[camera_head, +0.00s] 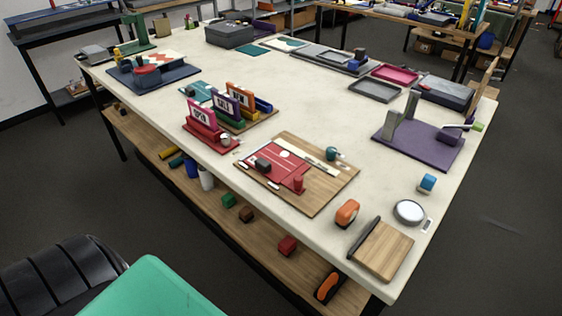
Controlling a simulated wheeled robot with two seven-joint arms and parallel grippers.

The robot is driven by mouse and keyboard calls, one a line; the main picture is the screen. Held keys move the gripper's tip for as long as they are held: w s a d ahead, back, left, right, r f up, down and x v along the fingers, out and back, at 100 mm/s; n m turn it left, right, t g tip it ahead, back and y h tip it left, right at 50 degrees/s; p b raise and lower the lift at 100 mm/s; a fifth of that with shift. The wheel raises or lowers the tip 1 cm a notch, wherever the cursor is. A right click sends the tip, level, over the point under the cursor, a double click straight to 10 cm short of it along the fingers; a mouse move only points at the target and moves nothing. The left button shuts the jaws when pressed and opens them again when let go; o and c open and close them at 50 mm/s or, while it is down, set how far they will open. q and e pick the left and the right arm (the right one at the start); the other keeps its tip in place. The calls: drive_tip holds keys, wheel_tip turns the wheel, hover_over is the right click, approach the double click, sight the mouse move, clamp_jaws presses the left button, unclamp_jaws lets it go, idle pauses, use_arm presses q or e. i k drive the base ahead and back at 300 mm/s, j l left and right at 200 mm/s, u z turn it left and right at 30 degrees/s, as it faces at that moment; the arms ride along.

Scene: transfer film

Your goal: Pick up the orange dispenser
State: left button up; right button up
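An orange dispenser (347,213), rounded with a dark part on its lower side, sits on the white table near its front right edge. It stands between a wooden board carrying a red sheet (325,190) and a small wooden block-like board with a dark edge (385,252). A second orange and black object (327,286) is on the lower shelf beneath the table; I cannot tell what it is. Neither of my grippers shows in this view.
A round white-topped disc (409,211) and a blue roll (427,183) stand right of the dispenser. A purple board (420,147) with grey uprights lies behind them. Sign stands (207,119) fill the table's left middle. A black ribbed shape and a green panel (150,290) occupy the lower left.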

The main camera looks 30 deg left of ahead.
sight(345, 215)
drive_tip(key=i+l+u, duration=0.1)
drive_tip(key=l+u, duration=0.3)
drive_tip(key=l, duration=0.35)
drive_tip(key=l+u, duration=0.35)
drive_tip(key=l, duration=0.35)
